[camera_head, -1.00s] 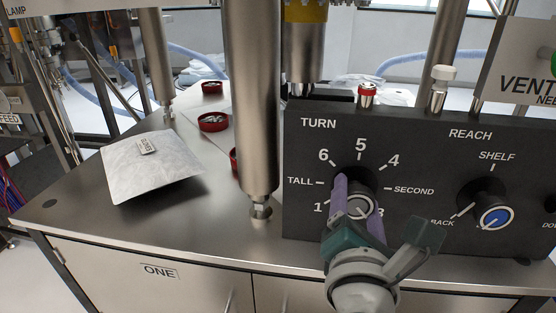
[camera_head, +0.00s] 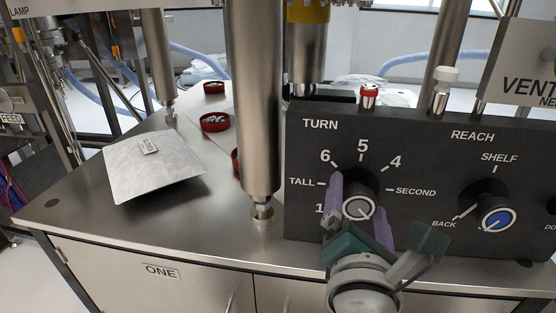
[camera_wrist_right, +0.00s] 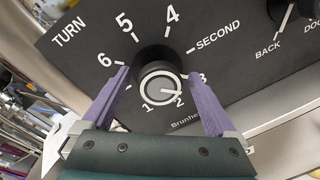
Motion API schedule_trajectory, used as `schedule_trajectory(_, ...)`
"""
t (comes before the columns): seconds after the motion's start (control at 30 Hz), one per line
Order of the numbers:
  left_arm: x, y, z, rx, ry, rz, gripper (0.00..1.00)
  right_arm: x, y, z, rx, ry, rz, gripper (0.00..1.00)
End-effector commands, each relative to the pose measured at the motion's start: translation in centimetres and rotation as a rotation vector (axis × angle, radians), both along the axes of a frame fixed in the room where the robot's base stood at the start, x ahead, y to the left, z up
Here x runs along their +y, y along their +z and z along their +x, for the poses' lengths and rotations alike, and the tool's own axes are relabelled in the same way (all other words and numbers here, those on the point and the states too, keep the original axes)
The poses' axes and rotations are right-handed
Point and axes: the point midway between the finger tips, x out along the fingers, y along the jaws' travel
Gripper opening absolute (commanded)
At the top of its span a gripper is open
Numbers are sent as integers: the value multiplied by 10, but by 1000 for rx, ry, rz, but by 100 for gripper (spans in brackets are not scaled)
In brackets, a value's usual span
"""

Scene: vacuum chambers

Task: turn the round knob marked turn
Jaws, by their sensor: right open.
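The round knob marked TURN (camera_head: 358,207) is on the black panel (camera_head: 420,150), with a grey face and a dial of numbers and the words TALL and SECOND around it. It also shows in the right wrist view (camera_wrist_right: 161,88), where its white pointer line aims toward the 2 or 3 side. My right gripper (camera_head: 359,205) is in front of the knob, with its purple fingers apart on either side of it. In the wrist view the right gripper (camera_wrist_right: 165,95) shows gaps between both fingers and the knob. My left gripper is not in view.
A second knob with a blue face (camera_head: 496,219), marked REACH, is to the right on the same panel. A steel column (camera_head: 255,100) stands left of the panel. A silver pouch (camera_head: 150,168) and red-rimmed dishes (camera_head: 214,122) lie on the steel top (camera_head: 120,225).

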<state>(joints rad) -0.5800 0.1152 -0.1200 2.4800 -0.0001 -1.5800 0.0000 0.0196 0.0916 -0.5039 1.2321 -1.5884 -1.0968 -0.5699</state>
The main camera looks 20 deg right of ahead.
Motion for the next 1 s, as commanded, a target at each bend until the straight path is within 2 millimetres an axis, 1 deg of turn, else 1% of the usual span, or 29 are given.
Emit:
schedule_trajectory(0.3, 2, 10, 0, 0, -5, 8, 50, 36, 5, -50, 3, 1, 3, 93)
schedule_trajectory(0.4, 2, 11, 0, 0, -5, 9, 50, 45, 5, -63, 2, 0, 3, 93)
schedule_trajectory(0.5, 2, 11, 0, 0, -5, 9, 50, 51, 6, -72, 1, 0, 2, 93)
schedule_trajectory(0.63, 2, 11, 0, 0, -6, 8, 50, 55, 7, -76, -1, 0, 2, 93)
schedule_trajectory(1.0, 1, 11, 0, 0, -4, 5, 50, 54, 7, -76, 0, 1, 1, 93)
